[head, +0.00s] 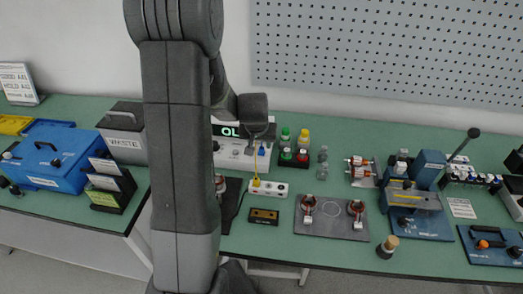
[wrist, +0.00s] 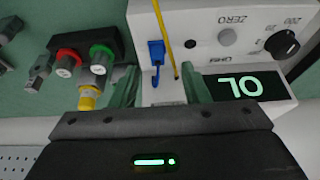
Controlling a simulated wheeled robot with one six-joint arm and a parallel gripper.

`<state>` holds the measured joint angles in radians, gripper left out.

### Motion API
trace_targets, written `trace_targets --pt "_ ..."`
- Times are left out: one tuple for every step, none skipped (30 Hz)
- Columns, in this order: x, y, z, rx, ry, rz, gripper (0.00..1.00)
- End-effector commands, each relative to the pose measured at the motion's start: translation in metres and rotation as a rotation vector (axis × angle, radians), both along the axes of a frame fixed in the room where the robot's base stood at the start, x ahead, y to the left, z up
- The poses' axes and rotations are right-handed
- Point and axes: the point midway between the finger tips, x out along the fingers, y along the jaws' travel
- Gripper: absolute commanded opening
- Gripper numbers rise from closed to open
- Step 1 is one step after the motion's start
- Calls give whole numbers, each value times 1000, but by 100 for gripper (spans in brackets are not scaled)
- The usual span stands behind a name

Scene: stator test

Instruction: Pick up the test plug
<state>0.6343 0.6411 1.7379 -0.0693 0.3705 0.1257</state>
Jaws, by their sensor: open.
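A white meter (head: 232,153) with a lit OL display stands on the green bench behind my arm. Its face also shows in the wrist view (wrist: 222,20). A small blue plug (wrist: 156,50) sits at the meter's face, and a thin yellow lead (wrist: 165,38) runs beside it. In the head view the lead runs down to a yellow plug (head: 256,182) on a white block (head: 270,188). I cannot tell for sure which plug is the test plug. My gripper (wrist: 160,88) is open at the meter's face, its fingers apart on either side of the lead's end.
A grey plate (head: 332,225) with copper-wound parts lies in front. A blue case (head: 55,155) and a waste box (head: 123,138) are left.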

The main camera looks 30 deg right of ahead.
Motion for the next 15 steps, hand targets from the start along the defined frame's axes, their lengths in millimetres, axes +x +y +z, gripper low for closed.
trace_targets --pt "0 -2 -5 3 4 0 42" --pt "1 -3 -8 3 4 0 42" --pt "2 -4 -12 3 3 0 42" --pt "2 -5 -16 3 4 0 42" --pt "3 -6 -19 3 4 0 42" --pt "4 -8 -24 2 3 1 42" --pt "5 -8 -27 3 3 0 42" --pt "6 -9 -30 3 3 0 42" --pt "7 -10 -33 2 2 0 42" --pt "8 -10 -35 2 2 0 42" --pt "8 -11 -36 2 2 0 42" --pt "9 -11 -38 2 1 0 42" --pt "9 -11 -39 2 1 0 42" --pt "9 -11 -39 2 1 0 42" --pt "9 -12 -40 1 0 0 42"
